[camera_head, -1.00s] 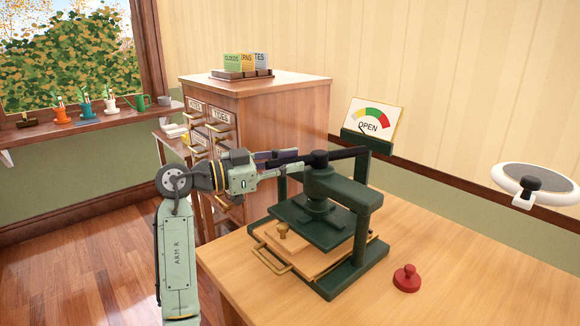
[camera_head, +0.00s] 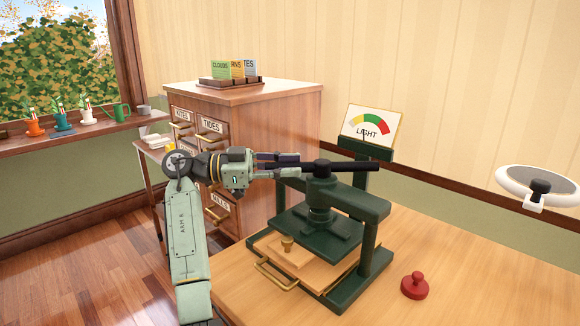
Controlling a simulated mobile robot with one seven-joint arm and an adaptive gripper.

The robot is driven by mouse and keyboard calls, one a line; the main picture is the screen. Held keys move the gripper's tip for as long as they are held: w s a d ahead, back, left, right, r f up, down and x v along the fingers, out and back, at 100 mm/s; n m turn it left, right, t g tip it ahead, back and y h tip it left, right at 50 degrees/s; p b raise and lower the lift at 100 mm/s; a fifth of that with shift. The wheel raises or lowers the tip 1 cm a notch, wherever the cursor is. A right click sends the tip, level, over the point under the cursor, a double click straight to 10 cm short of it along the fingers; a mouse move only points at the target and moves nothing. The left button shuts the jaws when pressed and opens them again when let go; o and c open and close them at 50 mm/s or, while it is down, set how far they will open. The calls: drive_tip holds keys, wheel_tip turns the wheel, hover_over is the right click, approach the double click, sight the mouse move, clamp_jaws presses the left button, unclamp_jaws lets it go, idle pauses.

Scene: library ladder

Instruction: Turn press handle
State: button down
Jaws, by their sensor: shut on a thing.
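The dark green press (camera_head: 366,210) stands on the wooden table. Its black handle bar (camera_head: 345,165) runs level across the top of the screw, with its right end sticking out past the frame. My gripper (camera_head: 290,163) is shut on the handle's left part, reaching in from the left. The green pressing plate (camera_head: 316,232) hangs above a wooden board with a small brass knob (camera_head: 287,243). The gauge card (camera_head: 371,127) behind the press reads LIGHT, its needle near the yellow part. The exact finger contact is small and partly hidden.
A red stamp-like knob (camera_head: 415,286) stands on the table (camera_head: 450,270) right of the press. A white round lamp or magnifier (camera_head: 540,184) is at the far right. A wooden drawer cabinet (camera_head: 265,130) stands behind my arm. The table's right side is mostly clear.

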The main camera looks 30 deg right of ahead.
drive_tip(key=shift+w, duration=0.1)
idle(0.4)
drive_tip(key=c, duration=1.4)
unclamp_jaws()
drive_tip(key=shift+c, duration=0.2)
drive_tip(key=v, duration=1.2)
drive_tip(key=shift+d, duration=0.1)
